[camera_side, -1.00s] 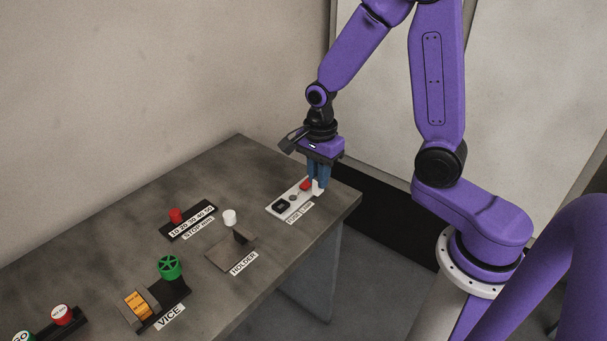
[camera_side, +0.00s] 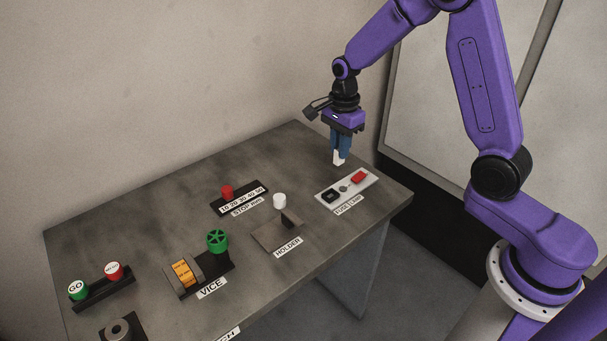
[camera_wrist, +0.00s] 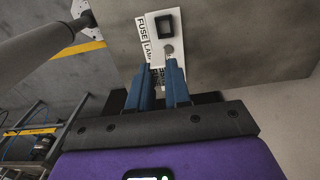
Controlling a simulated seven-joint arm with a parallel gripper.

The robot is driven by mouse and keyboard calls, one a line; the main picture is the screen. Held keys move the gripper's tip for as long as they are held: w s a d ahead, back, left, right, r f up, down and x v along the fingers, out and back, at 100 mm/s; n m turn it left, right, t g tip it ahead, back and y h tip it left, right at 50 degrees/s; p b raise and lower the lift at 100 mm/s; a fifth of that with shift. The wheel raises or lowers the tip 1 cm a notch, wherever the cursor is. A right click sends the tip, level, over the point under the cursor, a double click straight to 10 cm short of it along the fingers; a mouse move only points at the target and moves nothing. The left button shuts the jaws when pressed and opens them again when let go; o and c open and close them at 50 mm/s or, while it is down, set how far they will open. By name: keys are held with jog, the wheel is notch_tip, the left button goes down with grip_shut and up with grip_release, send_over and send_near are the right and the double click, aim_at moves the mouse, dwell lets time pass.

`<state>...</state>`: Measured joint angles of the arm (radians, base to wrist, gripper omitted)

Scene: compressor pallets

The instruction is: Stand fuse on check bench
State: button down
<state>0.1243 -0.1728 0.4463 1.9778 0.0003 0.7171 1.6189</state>
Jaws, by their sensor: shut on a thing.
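My gripper (camera_side: 340,148) points down, shut on a small white piece, which I take to be the fuse (camera_side: 338,159). It holds it above the bench (camera_side: 300,145), just behind the FUSE LAMP plate (camera_side: 346,187).
The right edge is near the plate.

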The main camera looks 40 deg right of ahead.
jog(key=w+f, duration=0.3)
jog(key=w, duration=0.1)
jog(key=w+f, duration=0.3)
jog(key=w, duration=0.2)
jog(key=w+f, duration=0.3)
jog(key=w, duration=0.1)
jog(key=shift+w+f, duration=0.15)
jog(key=shift+w, duration=0.1)
jog(key=shift+w+f, duration=0.3)
jog(key=shift+f, duration=1.55)
jog(key=shift+f, duration=0.15)
jog(key=c, duration=1.1)
grip_release()
notch_tip(320, 180, up, 12)
jog(key=shift+r, duration=0.2)
